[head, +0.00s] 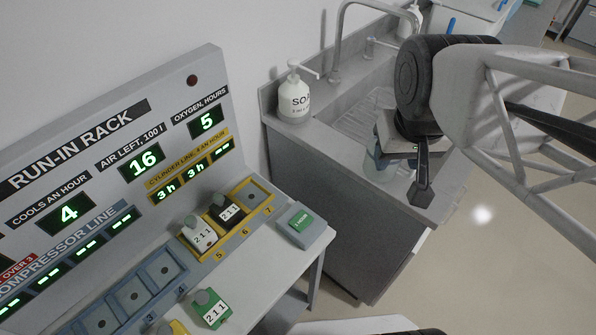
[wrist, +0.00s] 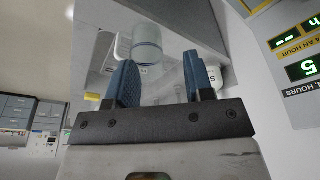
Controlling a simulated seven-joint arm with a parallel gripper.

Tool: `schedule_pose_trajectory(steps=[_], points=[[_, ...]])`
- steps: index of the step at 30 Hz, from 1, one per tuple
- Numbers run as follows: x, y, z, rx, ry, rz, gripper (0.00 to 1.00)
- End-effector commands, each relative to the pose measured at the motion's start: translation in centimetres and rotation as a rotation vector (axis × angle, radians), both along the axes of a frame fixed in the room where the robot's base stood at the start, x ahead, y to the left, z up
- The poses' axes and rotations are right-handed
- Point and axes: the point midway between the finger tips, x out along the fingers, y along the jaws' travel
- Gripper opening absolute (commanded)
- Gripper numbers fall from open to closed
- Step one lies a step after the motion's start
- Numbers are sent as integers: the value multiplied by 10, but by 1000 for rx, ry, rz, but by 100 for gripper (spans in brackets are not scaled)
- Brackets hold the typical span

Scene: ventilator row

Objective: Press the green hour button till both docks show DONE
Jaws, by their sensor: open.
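The green hour button (head: 301,221) sits on a grey block at the right end of the rack's bench. A white unit marked 211 (head: 200,236) stands in yellow dock 5, and a black unit marked 211 (head: 228,211) stands in yellow dock 6. The cylinder line display (head: 193,174) reads 3h, 3h and dashes; DONE does not show there. My gripper (head: 408,180) is over the sink counter, right of the button and well apart from it. In the wrist view its blue fingers (wrist: 160,80) are spread with nothing held between them.
Dock 7 (head: 252,196) and the blue-grey compressor docks (head: 134,296) in view are empty. A green unit (head: 212,308) stands at the bench front. A soap bottle (head: 294,97) and tap (head: 338,45) are by the sink. A pale cylindrical vessel (wrist: 147,45) is beyond my fingers.

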Motion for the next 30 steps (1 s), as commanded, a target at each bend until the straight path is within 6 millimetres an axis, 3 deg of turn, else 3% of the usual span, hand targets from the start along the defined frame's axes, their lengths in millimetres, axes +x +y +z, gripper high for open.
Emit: schedule_pose_trajectory(steps=[1,9,30], points=[[0,0,0,0,0,0,40],[0,0,0,0,0,0,0],[0,0,0,0,0,0,0]])
